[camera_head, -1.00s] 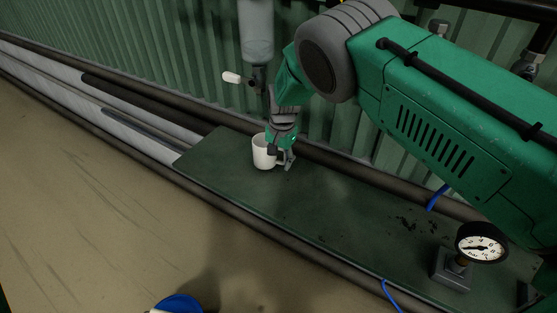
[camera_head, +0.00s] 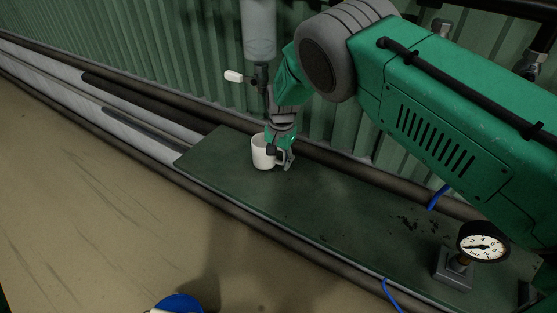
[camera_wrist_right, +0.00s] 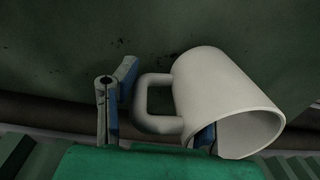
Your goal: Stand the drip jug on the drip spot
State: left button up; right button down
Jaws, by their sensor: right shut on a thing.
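The drip jug, a white mug-like jug with a handle (camera_head: 262,153), is at the far left end of the dark green board (camera_head: 330,213). It looks upright, and I cannot tell whether its base touches the board. My right gripper (camera_head: 281,158) is shut on it at the handle side. In the right wrist view, the jug (camera_wrist_right: 222,98) shows its handle toward one finger, and the other finger shows at its mouth. No marked drip spot can be made out. My left gripper is not in view.
A clear cylinder (camera_head: 258,30) with a tap and white lever (camera_head: 234,76) hangs above the jug. A pressure gauge (camera_head: 483,247) stands at the board's near right. Dark pipes (camera_head: 135,100) run along the ribbed wall. The board's middle is free apart from dark specks.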

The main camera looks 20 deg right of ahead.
jog(key=shift+f, duration=0.1)
jog(key=shift+f+b, duration=0.3)
jog(key=shift+f, duration=0.1)
dwell(0.4)
jog(key=c, duration=0.9)
grip_release()
jog(key=shift+r, duration=0.1)
notch_tip(320, 180, up, 8)
jog(key=p, duration=0.6)
jog(key=shift+s+d, duration=0.1)
jog(key=shift+d, duration=0.05)
dwell(0.4)
